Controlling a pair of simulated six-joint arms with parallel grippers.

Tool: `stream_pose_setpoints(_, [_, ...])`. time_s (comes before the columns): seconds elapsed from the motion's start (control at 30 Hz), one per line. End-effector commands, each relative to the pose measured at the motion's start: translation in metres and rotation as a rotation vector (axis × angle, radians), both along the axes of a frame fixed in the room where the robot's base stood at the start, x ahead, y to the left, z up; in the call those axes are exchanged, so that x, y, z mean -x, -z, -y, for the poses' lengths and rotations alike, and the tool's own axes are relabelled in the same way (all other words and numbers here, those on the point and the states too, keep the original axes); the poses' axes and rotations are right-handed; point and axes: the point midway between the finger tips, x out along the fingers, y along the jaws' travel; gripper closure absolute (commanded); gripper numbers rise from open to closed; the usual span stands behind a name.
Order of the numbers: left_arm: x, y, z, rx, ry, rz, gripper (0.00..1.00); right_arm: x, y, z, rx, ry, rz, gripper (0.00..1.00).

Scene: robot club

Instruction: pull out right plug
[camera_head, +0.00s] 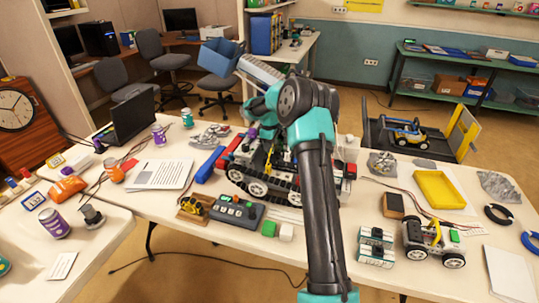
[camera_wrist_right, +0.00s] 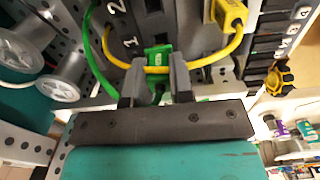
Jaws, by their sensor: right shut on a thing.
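In the right wrist view, a green plug (camera_wrist_right: 158,56) sits at a dark panel marked with 1 and 2. My right gripper (camera_wrist_right: 157,88) has a finger on each side of it and is shut on it. A yellow cable crosses in front of the green plug. A yellow plug (camera_wrist_right: 230,14) is at the top right of this view, apart from the fingers. In the head view, my right arm reaches over a tracked robot (camera_head: 283,192) on the table and hides part of it, with the plugs not clear there. My left gripper is not in view.
A control box with buttons (camera_head: 236,210) stands in front of the tracked robot. A wheeled robot (camera_head: 433,243) and a yellow tray (camera_head: 440,189) are to the right. White paper (camera_head: 159,174) lies to the left. A green cable (camera_wrist_right: 88,50) runs down the left of the panel.

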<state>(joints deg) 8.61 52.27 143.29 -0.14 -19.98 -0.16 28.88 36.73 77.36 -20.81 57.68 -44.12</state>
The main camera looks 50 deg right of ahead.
Motion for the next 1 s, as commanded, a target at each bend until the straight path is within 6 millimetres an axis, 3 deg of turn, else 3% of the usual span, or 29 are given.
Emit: stream_pose_setpoints(1.0, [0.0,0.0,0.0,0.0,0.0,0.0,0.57,0.0,-0.019,0.0,0.0,0.0,0.0,1.0])
